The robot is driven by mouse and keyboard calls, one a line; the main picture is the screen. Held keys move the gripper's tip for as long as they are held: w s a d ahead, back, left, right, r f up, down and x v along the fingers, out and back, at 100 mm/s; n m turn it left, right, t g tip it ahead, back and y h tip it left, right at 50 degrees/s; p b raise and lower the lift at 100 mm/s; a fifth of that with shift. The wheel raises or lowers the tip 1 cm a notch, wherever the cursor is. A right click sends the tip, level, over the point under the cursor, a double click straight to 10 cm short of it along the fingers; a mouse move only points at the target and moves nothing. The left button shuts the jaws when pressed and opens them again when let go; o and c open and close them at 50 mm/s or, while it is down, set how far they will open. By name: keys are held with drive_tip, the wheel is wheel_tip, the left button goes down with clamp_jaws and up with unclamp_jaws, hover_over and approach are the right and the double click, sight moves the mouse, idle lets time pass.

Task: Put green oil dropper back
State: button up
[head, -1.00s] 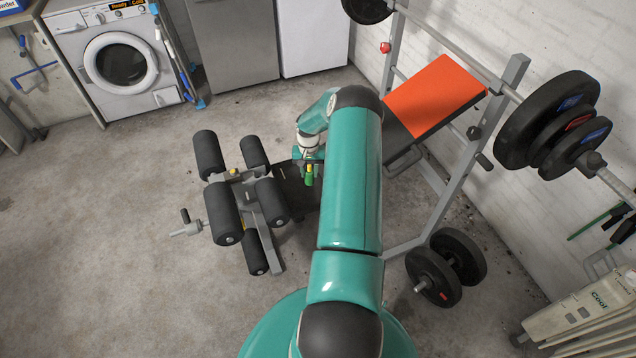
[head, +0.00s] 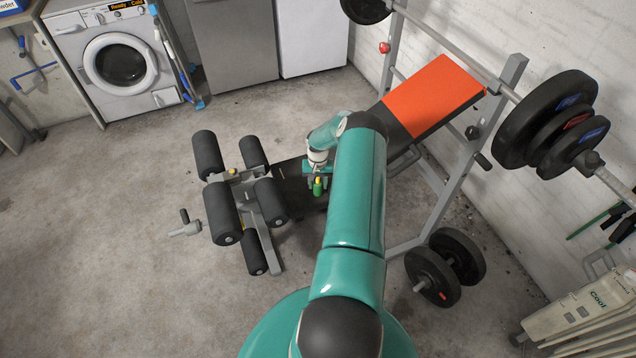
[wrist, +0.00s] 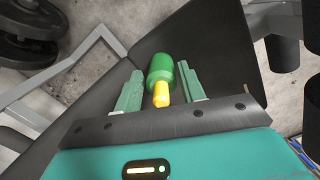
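The green oil dropper (head: 318,188), a small green bottle with a yellow tip, is in my gripper (head: 317,178) in the head view. In the wrist view the dropper (wrist: 160,70) lies between the two green fingers of my gripper (wrist: 160,82), its yellow tip towards the palm and its green body pointing away. My arm hides part of the seat.
Padded rollers (head: 222,208) stand left of the gripper. The orange backrest (head: 432,95) and barbell rack (head: 470,150) are to the right. Weight plates (head: 432,277) stand on the floor at lower right. A washing machine (head: 120,62) is at the back left. The left floor is open.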

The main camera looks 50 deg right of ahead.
drive_tip(key=shift+o, duration=0.8)
drive_tip(key=r, duration=1.2)
drive_tip(key=shift+w+d+r, duration=0.15)
drive_tip(key=shift+w+d, duration=0.2)
